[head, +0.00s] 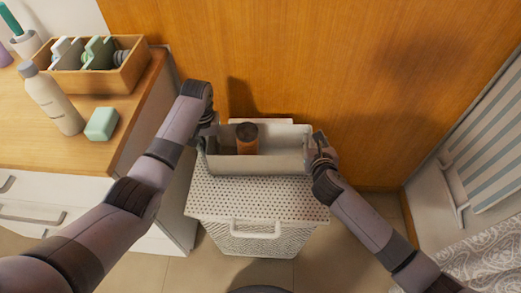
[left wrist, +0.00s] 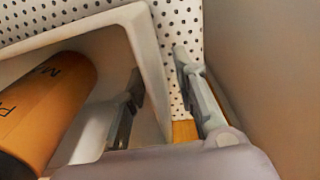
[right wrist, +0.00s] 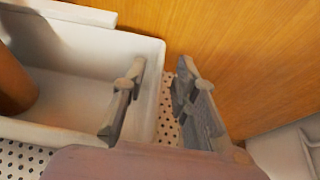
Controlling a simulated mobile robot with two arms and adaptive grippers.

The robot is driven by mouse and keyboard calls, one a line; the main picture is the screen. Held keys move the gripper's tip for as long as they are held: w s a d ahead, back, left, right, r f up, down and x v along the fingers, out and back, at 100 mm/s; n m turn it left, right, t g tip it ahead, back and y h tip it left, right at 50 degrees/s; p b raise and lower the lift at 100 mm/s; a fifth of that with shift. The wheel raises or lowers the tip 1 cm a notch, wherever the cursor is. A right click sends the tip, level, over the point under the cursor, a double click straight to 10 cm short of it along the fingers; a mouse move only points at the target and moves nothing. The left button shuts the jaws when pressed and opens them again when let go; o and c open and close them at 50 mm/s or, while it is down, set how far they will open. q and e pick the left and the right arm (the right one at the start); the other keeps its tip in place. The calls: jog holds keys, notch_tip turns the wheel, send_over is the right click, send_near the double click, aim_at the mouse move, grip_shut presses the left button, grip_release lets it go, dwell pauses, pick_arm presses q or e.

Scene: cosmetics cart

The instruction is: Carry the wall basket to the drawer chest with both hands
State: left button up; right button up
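The wall basket (head: 290,137), a pale open bin with a raised back plate, sits on the dotted white hamper (head: 258,200). An orange-brown bottle (head: 247,139) stands inside it. My left gripper (head: 208,133) is at the basket's left end. In the left wrist view its open fingers (left wrist: 162,95) straddle the end wall, one inside and one outside, with gaps. My right gripper (head: 318,150) is at the right end. In the right wrist view its open fingers (right wrist: 158,100) straddle that wall likewise. The drawer chest (head: 85,160) with a wooden top is at the left.
On the chest top stand a wooden organizer box (head: 95,72), a pale bottle (head: 52,97) and a mint-green block (head: 102,123). The chest top's front right part is bare. An orange wooden wall (head: 330,60) is behind the basket. Striped cloth (head: 495,140) hangs at the right.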

pick_arm(q)
jog(key=shift+f, duration=0.55)
pick_arm(e)
jog(key=shift+w+f, duration=0.2)
jog(key=shift+w, duration=0.25)
pick_arm(q)
jog(key=shift+c, duration=0.3)
pick_arm(e)
jog(key=shift+c, duration=0.3)
pick_arm(q)
grip_shut()
pick_arm(e)
grip_shut()
pick_arm(q)
jog(key=shift+r, duration=0.1)
pick_arm(e)
jog(key=shift+r, duration=0.1)
